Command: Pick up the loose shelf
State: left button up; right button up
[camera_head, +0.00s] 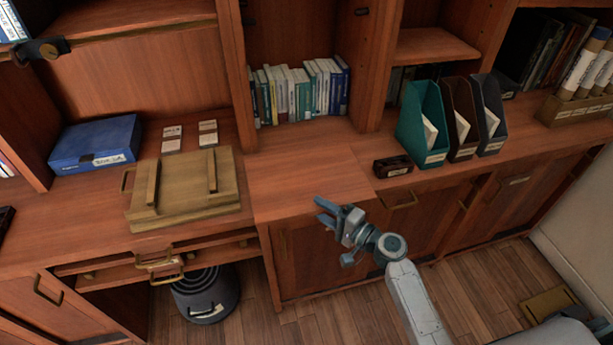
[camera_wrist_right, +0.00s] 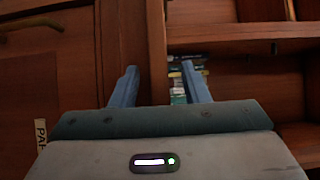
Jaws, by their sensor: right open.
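A flat reddish-brown board or counter section (camera_head: 300,178) lies in front of the middle book bay. I cannot tell whether it is loose. A paler wooden panel with two raised battens (camera_head: 183,200) lies flat on the counter to its left. My right gripper (camera_head: 322,212) is open and empty, over the front edge of the reddish section. I cannot tell its exact height above it. In the right wrist view the two blue-grey fingers (camera_wrist_right: 160,86) stand apart with nothing between them, and the shelf bay shows beyond. My left gripper is not in view.
A row of books (camera_head: 300,92) stands in the middle bay. A blue box (camera_head: 95,143) is at the left. Teal, brown and grey file holders (camera_head: 422,125) and a small dark box (camera_head: 393,166) stand to the right. A dark bin (camera_head: 207,295) is on the floor below.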

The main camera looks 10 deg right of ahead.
grip_shut()
dwell(1.4)
